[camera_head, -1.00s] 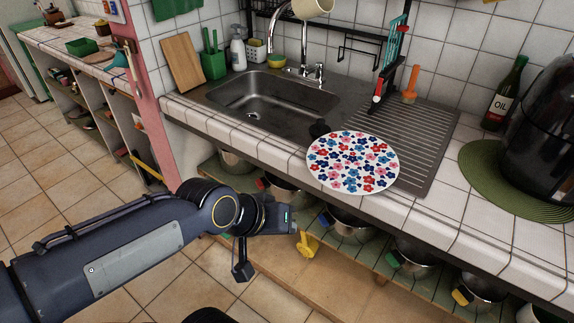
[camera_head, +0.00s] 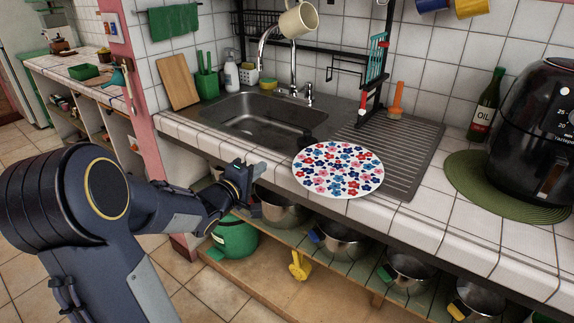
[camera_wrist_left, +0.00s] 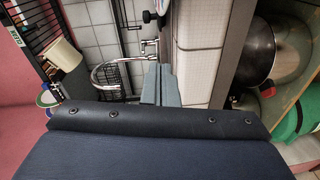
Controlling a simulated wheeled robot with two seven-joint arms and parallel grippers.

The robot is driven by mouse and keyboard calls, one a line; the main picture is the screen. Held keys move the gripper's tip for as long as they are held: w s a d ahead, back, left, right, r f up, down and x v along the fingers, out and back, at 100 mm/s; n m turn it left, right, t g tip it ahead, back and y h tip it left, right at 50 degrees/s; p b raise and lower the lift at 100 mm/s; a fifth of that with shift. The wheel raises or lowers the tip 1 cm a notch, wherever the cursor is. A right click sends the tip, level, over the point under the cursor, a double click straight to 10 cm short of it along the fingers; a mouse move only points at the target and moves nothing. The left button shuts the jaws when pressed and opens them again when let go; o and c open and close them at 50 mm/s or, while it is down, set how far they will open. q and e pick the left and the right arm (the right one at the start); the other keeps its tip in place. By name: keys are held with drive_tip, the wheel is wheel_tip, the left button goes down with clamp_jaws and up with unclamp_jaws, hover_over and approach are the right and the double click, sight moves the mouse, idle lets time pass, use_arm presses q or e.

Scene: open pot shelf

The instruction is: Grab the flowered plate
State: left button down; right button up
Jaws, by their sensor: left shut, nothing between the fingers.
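The flowered plate (camera_head: 338,170) is white with red, pink and blue flowers. It lies at the front of the sink counter, over the left part of the ribbed drainboard, with its near rim close to the counter edge. My left gripper (camera_head: 247,178) is shut and empty. It is in front of the counter edge, to the left of the plate and apart from it. In the left wrist view its closed fingers (camera_wrist_left: 160,85) point towards the sink area. My right gripper is in neither view.
A small black object (camera_head: 306,140) sits at the plate's far left edge. The sink (camera_head: 262,120) is behind. A green mat (camera_head: 505,190) bears a black appliance (camera_head: 540,130) at right. Pots (camera_head: 341,243) fill the shelf below. Bare tiles (camera_head: 420,215) lie right of the plate.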

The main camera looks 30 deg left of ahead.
sight(302, 163)
use_arm(q)
drive_tip(key=w, duration=0.3)
drive_tip(key=w+d+h, duration=0.1)
drive_tip(key=w, duration=0.3)
drive_tip(key=w+d+f+h, duration=0.1)
drive_tip(key=w, duration=0.3)
drive_tip(key=shift+d+f+t, duration=0.1)
drive_tip(key=shift+d+t, duration=0.05)
drive_tip(key=shift+t, duration=0.15)
drive_tip(key=shift+s, duration=0.1)
drive_tip(key=d, duration=0.1)
drive_tip(key=s+d+b, duration=0.1)
drive_tip(key=d, duration=0.1)
drive_tip(key=s+d, duration=0.1)
drive_tip(key=shift+s+d, duration=0.1)
drive_tip(key=shift+d, duration=0.25)
